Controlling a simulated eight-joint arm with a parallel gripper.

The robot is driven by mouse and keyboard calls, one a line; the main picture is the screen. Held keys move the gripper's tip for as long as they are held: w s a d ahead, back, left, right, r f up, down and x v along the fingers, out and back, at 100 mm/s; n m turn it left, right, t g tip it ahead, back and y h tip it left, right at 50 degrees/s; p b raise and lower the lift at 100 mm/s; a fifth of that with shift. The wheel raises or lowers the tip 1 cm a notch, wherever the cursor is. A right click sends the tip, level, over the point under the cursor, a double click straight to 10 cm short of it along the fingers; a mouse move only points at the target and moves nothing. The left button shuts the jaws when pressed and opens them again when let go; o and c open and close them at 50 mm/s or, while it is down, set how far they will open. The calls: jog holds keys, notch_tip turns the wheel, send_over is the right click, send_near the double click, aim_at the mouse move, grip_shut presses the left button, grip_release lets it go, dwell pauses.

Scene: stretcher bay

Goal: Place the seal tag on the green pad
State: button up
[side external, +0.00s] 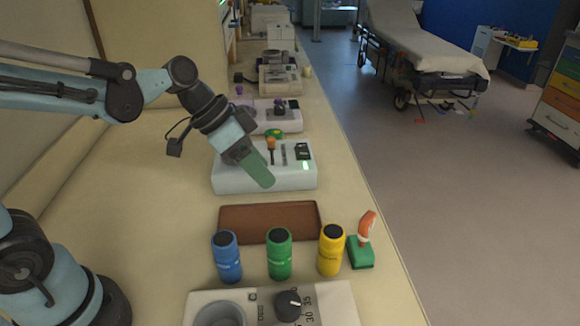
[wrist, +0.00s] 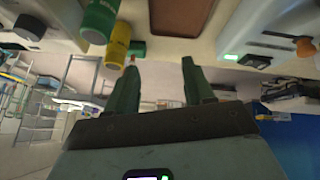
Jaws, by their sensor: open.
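An orange-red and white piece (side external: 367,227), which looks like the seal tag, stands tilted at the right edge of the counter. Its lower end meets a dark green block (side external: 361,253), which looks like the green pad; I cannot tell whether the two are joined. In the wrist view a small red tip (wrist: 132,59) shows beyond my fingers, by a patch of green. My gripper (side external: 262,174) is in the air in front of a white device, away from the tag. Its two green fingers (wrist: 159,80) are apart, with nothing between them.
Blue (side external: 227,258), green (side external: 279,254) and yellow (side external: 331,251) bottles stand in a row left of the green block. A brown tray (side external: 269,209) lies behind them. A white device (side external: 243,181) with an orange knob is below my gripper. The counter's left side is clear.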

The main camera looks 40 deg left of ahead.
jog(key=s+a+n+t+y, duration=0.3)
jog(key=s+a+n+y, duration=0.2)
jog(key=s+a+n, duration=0.1)
jog(key=shift+a+f, duration=0.15)
jog(key=shift+a, duration=0.65)
dwell(0.6)
